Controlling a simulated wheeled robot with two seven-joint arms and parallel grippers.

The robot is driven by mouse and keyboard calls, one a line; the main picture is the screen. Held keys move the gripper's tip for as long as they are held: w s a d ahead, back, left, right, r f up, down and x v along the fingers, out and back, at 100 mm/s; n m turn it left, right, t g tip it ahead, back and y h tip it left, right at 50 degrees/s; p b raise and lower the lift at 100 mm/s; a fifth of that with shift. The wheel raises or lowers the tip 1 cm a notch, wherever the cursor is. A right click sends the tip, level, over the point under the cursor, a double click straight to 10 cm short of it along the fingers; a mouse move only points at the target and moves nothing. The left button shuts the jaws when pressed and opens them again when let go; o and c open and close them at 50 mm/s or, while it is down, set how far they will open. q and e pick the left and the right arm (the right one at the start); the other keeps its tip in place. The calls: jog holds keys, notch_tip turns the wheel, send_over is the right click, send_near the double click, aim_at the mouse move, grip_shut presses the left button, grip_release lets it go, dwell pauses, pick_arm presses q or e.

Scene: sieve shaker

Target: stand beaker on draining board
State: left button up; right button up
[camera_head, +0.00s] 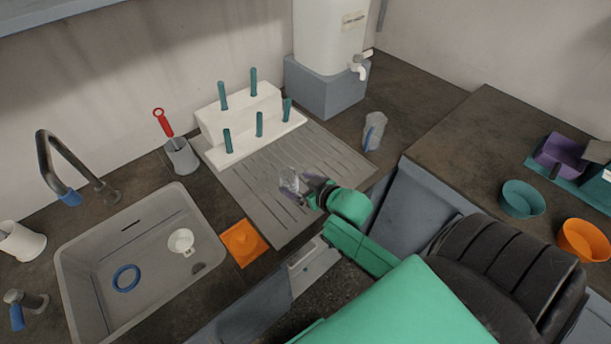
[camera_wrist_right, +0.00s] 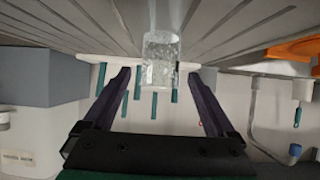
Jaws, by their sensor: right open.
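My right gripper (camera_head: 314,192) is just to the right of the beaker, low over the board. In the right wrist view, which looks inverted, the beaker (camera_wrist_right: 161,60) shows between the two spread dark fingers, with a gap on each side. The right gripper (camera_wrist_right: 158,76) is open and not gripping it. My left gripper is not in view.
A white peg rack (camera_head: 250,125) with teal pegs stands behind. A grey cup (camera_head: 181,155) with a red-handled brush is left of it. A clear vessel (camera_head: 374,131) stands right. The sink (camera_head: 90,250) and an orange item (camera_head: 243,242) lie left and front.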

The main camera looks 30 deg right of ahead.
jog(key=v, duration=0.4)
jog(key=shift+s+r, duration=0.1)
jog(key=shift+s, duration=0.15)
